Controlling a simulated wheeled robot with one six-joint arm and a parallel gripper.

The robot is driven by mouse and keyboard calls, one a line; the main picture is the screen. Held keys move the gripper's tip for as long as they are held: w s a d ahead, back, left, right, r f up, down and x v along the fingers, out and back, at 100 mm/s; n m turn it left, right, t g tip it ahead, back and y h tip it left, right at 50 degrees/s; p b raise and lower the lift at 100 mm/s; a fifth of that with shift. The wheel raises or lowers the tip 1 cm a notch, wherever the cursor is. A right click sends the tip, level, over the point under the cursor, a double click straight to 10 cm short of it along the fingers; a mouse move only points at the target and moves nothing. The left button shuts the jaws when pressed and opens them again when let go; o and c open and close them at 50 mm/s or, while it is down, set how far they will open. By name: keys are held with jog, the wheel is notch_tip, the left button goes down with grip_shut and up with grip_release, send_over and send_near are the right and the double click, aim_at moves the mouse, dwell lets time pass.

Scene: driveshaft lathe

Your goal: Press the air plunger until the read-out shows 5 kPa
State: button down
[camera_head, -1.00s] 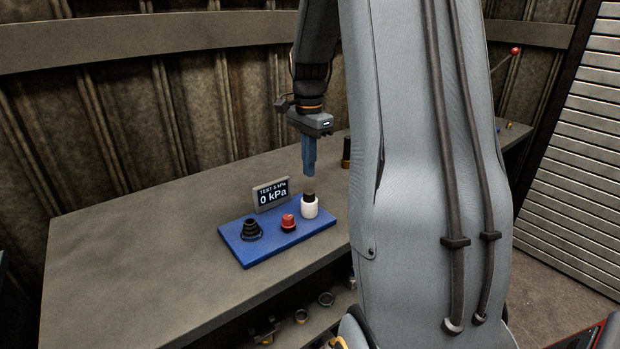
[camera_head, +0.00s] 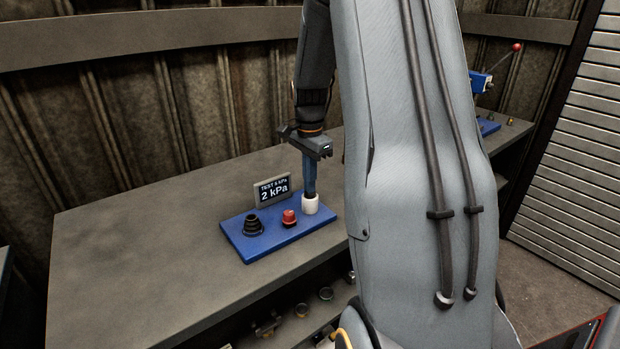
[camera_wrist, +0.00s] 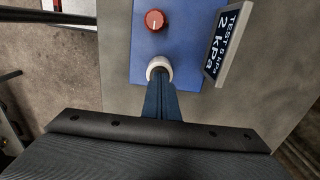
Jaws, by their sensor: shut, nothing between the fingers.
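The air plunger (camera_head: 310,206) is a white cylinder at the right end of a blue board on the bench. Its black top, seen earlier, is hidden under my gripper (camera_head: 310,194). My gripper is shut and empty, pointing down, its blue fingertips on the plunger top. The wrist view shows the fingertips over the white plunger ring (camera_wrist: 158,65). The read-out (camera_head: 272,190) stands behind the board and shows 2 kPa, under a line "TEST 5 kPa" that is small. It also reads 2 kPa in the wrist view (camera_wrist: 226,45).
On the blue board (camera_head: 262,249) stand a red knob (camera_head: 289,217) and a black ribbed bellows (camera_head: 252,225). A blue device with a red-tipped lever (camera_head: 482,82) is at the far right. The bench's left part (camera_head: 120,240) is clear.

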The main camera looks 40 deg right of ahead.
jog(key=shift+s+f, duration=0.15)
jog(key=shift+f, duration=0.05)
jog(key=shift+r, duration=0.2)
notch_tip(320, 180, up, 14)
jog(key=shift+p, duration=0.35)
dwell(1.0)
jog(key=s+a+f+n, duration=0.7)
jog(key=s+a+n, duration=0.1)
jog(key=a, duration=0.3)
jog(key=s+a+f+n+t, duration=0.1)
jog(key=s+a+f+n, duration=0.6)
jog(key=a, duration=0.5)
jog(key=s+n, duration=0.2)
jog(key=shift+n, duration=0.3)
